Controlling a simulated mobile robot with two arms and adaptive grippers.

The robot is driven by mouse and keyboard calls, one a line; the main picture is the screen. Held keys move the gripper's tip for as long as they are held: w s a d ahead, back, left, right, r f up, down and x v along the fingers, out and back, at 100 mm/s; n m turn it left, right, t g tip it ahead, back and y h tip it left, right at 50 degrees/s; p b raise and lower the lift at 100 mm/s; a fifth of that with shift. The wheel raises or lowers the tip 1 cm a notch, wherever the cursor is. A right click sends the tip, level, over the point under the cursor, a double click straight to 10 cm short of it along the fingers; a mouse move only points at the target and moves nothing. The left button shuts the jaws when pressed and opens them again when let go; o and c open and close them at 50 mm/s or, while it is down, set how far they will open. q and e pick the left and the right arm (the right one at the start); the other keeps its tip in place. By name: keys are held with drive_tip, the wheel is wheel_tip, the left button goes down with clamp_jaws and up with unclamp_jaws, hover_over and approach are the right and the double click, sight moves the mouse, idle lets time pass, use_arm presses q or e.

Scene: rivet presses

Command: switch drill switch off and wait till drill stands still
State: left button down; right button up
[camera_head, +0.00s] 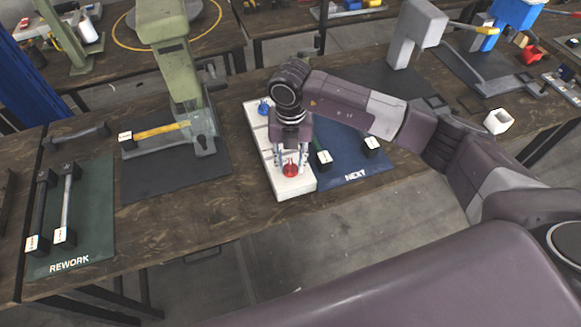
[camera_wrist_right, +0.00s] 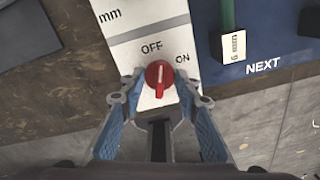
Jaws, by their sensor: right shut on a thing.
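The drill switch is a red round knob (camera_head: 291,171) near the front end of a white panel (camera_head: 294,187). My right gripper (camera_head: 289,163) points down over it, with its fingers shut on the knob. In the right wrist view the knob (camera_wrist_right: 160,77) sits between the fingertips (camera_wrist_right: 159,89). OFF is printed above it and ON to its upper right. Its white mark points roughly up, near OFF; the exact setting is hard to tell. I cannot tell which machine is the drill, or whether anything turns. My left gripper is out of view.
A blue knob (camera_head: 263,107) is on the panel's far end. A green press (camera_head: 181,75) stands to the left. A blue NEXT mat (camera_head: 345,167) with labelled parts lies right of the panel. A green REWORK mat (camera_head: 95,225) with two handled parts is far left.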

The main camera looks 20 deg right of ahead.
sight(290, 165)
drive_tip(key=shift+n+b, duration=1.5)
drive_tip(key=shift+n, duration=0.4)
drive_tip(key=o, duration=1.2)
drive_tip(key=shift+c, duration=0.2)
wheel_tip(290, 165, up, 12)
